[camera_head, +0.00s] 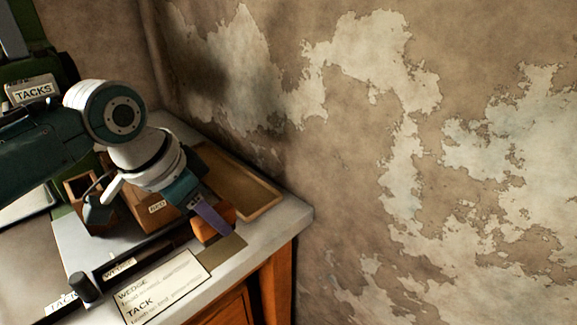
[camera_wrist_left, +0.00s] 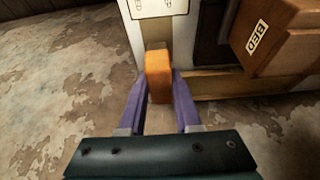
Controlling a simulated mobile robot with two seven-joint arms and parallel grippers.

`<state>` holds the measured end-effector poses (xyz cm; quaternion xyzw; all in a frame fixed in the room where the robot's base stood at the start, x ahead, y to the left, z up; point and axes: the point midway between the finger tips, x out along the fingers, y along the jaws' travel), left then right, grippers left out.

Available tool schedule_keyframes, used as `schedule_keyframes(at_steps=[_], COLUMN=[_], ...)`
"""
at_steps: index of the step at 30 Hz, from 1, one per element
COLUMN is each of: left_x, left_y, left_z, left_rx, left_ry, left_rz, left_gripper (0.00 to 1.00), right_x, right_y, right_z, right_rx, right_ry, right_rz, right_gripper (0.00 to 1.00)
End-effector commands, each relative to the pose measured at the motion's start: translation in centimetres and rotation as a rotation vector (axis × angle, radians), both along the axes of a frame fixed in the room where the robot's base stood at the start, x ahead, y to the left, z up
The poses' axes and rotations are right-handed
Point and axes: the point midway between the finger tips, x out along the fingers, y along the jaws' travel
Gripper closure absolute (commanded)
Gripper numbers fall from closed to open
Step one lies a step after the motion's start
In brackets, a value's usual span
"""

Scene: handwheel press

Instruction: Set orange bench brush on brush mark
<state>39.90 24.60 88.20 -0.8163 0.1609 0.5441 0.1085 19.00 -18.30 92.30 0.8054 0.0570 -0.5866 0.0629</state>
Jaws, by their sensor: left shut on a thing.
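The orange bench brush (camera_head: 222,216) is an orange block near the right front end of the grey bench. My left gripper (camera_head: 208,219) comes down from above with its purple fingers shut on the brush. In the left wrist view the brush (camera_wrist_left: 158,70) sits between both purple fingers. A flat olive-brown patch (camera_head: 226,250) lies on the bench just in front of the brush; I cannot tell for sure that it is the brush mark. Whether the brush touches the bench is unclear. My right gripper is not in view.
A brown box labelled BED (camera_wrist_left: 285,35) stands beside the gripper. A shallow wooden tray (camera_head: 262,207) lies behind, along the wall. A white card (camera_head: 160,287) with WEDGE and TACK lies at the front. The bench (camera_head: 296,216) ends close to the right.

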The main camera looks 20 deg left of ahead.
Motion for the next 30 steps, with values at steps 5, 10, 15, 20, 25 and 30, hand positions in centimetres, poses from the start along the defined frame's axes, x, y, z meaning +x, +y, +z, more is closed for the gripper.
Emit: schedule_keyframes(at_steps=[5, 10, 15, 20, 25, 30], left_x=[-0.1, 0.0, 0.0, 0.0, 0.0, 0.0], left_y=[0.0, 0.0, 0.0, 0.0, 0.0, 0.0], left_z=[-3.0, -3.6, -3.6, -4.0, -3.9, -3.9], left_rx=[-0.001, 0.0, 0.0, 0.0, 0.0, 0.0], left_ry=[0.004, 0.001, 0.001, 0.0, 0.001, 0.001], left_rz=[0.001, 0.0, 0.0, 0.0, 0.0, 0.0], left_gripper=[1.0, 1.0, 1.0, 1.0, 0.5, 0.38], right_x=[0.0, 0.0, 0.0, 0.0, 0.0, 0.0], right_y=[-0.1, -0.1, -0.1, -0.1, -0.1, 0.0], right_z=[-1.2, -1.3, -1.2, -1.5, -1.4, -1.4], right_rx=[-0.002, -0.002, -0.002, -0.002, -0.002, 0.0], right_ry=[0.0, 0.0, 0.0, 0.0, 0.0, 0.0], right_rz=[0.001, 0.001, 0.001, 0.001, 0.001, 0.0], right_gripper=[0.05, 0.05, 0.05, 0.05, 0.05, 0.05])
